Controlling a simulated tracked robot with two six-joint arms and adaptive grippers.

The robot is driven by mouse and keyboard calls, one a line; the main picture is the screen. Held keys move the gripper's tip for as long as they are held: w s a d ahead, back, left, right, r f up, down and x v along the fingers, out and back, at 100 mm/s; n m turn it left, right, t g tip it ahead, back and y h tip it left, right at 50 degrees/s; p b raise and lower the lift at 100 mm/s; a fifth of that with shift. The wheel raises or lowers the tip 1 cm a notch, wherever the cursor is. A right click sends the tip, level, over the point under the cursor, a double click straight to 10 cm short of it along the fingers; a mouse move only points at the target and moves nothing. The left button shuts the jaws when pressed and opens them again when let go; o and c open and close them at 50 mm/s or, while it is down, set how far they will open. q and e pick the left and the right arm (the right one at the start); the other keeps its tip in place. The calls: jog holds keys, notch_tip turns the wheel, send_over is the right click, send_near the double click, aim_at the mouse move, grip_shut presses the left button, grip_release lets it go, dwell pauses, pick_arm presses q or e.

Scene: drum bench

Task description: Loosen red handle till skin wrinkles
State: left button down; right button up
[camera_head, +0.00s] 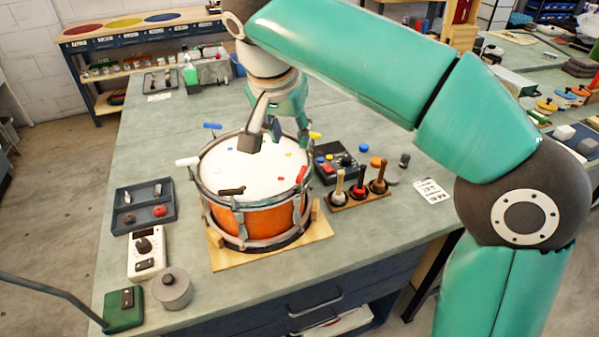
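The drum (258,217) has an orange shell, a metal rim and a pale skin (235,165) with small coloured marks. The red handle (301,175) sits at the rim's right side. Other handles around the rim are white (188,161), blue (212,126), yellow (315,135) and black (231,190). My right gripper (288,135) is over the drum's far edge, behind and apart from the red handle. Its fingers look spread, with nothing clearly between them. A grey, dark-ended part (256,125) hangs over the skin. A dark shape at the left edge may be my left gripper (9,137). No wrinkles are discernible.
A wooden board (222,257) lies under the drum. A control box (333,163) and a rack of wood-handled tools (362,194) stand to the right. A dark tray (122,195), a white meter (147,252) and a grey canister (172,289) stand left.

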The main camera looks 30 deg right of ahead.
aim_at(301, 172)
jog(key=x, duration=1.5)
jog(key=shift+s+d+b, duration=0.1)
jog(key=shift+s+b, duration=0.05)
jog(key=shift+b, duration=0.2)
grip_shut()
